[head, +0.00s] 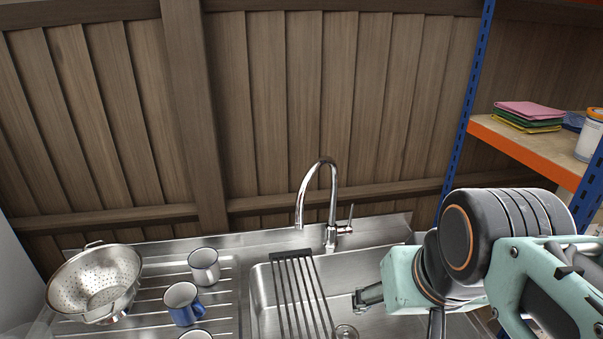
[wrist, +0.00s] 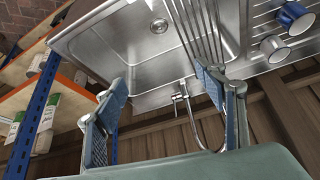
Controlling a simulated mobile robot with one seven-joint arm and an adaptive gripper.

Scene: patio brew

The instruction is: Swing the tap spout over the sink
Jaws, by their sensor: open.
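The chrome tap (head: 331,232) stands at the sink's back edge, with a small lever on its right. Its curved spout (head: 318,163) arches to the left, and the outlet hangs near the back left of the sink (head: 382,262). My gripper (head: 366,298) is low over the basin, to the right of and nearer than the tap, apart from it; my arm hides the basin's right part. In the wrist view my gripper (wrist: 155,92) is open and empty. There the spout (wrist: 194,128) appears between the two fingers, beyond them, partly hidden by the right one.
A dark roll-up rack (head: 296,290) lies across the basin's left part. Mugs (head: 182,302) and a steel colander (head: 95,280) stand on the drainer at left. A blue-posted shelf (head: 530,145) stands at right. A wooden fence closes the back.

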